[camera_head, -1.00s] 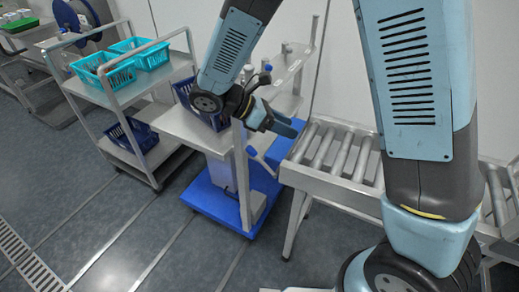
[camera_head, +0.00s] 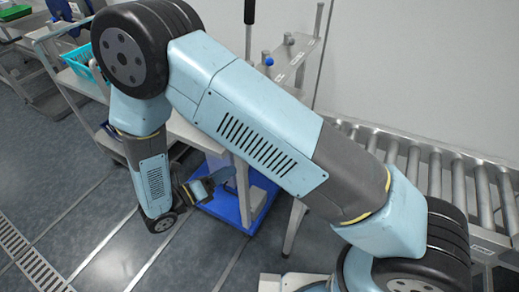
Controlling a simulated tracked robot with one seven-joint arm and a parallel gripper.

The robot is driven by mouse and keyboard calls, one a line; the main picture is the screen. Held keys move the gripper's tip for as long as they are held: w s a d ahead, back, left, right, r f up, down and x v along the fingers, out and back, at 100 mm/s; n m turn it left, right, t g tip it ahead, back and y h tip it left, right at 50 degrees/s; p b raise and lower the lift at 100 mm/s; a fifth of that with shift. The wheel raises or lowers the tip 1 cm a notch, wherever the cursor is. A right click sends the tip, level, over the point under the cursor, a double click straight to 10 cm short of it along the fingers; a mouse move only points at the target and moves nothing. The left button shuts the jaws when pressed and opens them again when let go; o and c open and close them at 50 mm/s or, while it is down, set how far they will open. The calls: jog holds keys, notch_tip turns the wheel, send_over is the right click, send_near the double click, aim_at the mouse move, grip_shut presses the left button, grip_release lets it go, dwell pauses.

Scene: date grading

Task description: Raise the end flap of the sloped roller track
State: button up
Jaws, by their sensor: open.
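The sloped roller track (camera_head: 483,195) runs along the wall at the right, its metal rollers partly behind my arm. Its left end is hidden by my arm, so I cannot see the end flap or how it stands. My gripper (camera_head: 222,180) is low at centre left, beyond my bent arm, in front of the blue base plate of a metal stand. Its dark fingers point right and look empty. It is to the left of the track's end and lower than the rollers.
The metal stand has a blue base plate (camera_head: 222,208) and an upright with a blue knob (camera_head: 267,59). A turquoise basket (camera_head: 82,57) sits on a trolley at upper left. A floor drain (camera_head: 30,262) lies at lower left. The grey floor at the front is clear.

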jog(key=x, duration=1.3)
jog(key=shift+w, duration=0.25)
jog(key=shift+d+f, duration=0.1)
jog(key=shift+d, duration=0.05)
jog(key=shift+c, duration=0.4)
grip_shut()
